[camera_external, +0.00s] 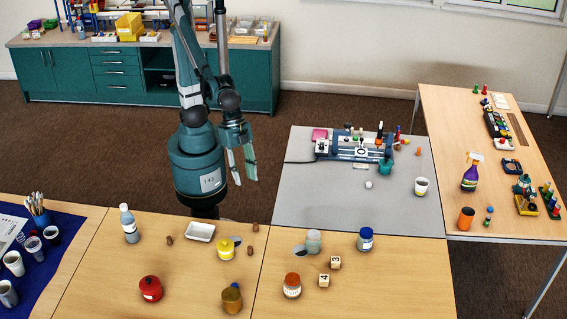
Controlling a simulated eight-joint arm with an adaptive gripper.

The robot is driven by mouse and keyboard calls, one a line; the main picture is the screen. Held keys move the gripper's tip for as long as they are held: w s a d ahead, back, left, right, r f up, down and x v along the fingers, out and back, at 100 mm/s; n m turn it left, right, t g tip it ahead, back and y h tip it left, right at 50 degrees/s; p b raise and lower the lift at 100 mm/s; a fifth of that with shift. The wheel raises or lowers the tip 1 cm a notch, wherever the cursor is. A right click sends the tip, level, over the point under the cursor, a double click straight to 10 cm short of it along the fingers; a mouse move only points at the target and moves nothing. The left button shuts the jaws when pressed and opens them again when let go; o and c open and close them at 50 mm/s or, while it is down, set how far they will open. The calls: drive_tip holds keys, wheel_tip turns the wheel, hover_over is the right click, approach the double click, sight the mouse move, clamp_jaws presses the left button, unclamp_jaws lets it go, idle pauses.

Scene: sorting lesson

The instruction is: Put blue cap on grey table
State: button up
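A blue cap (366,232) sits on a clear jar (365,244) on the wooden table, close to the grey table's front edge. The grey table (310,200) lies behind it, with a wide bare area on its left and middle. My gripper (242,178) hangs in the air left of the grey table, fingers pointing down. Its two fingers look apart, with nothing seen between them. It is well away from the blue cap. Another small bluish top shows on a yellow-brown jar (232,300) at the front.
A machine fixture (355,150) and a white cup (421,187) stand on the grey table. On the wooden table (400,285) are a greyish jar (313,242), an orange-capped jar (292,286), numbered blocks (335,262), a yellow jar (225,250), and a red jar (151,289).

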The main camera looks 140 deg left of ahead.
drive_tip(key=s+a+t, duration=0.1)
drive_tip(key=s+a, duration=0.3)
drive_tip(key=s, duration=0.5)
drive_tip(key=s+a+t, duration=0.2)
drive_tip(key=s+a, duration=0.3)
drive_tip(key=s, duration=0.4)
drive_tip(key=shift+a+y, duration=0.2)
drive_tip(key=shift+y, duration=0.1)
drive_tip(key=shift+o, duration=0.5)
drive_tip(key=shift+w, duration=0.1)
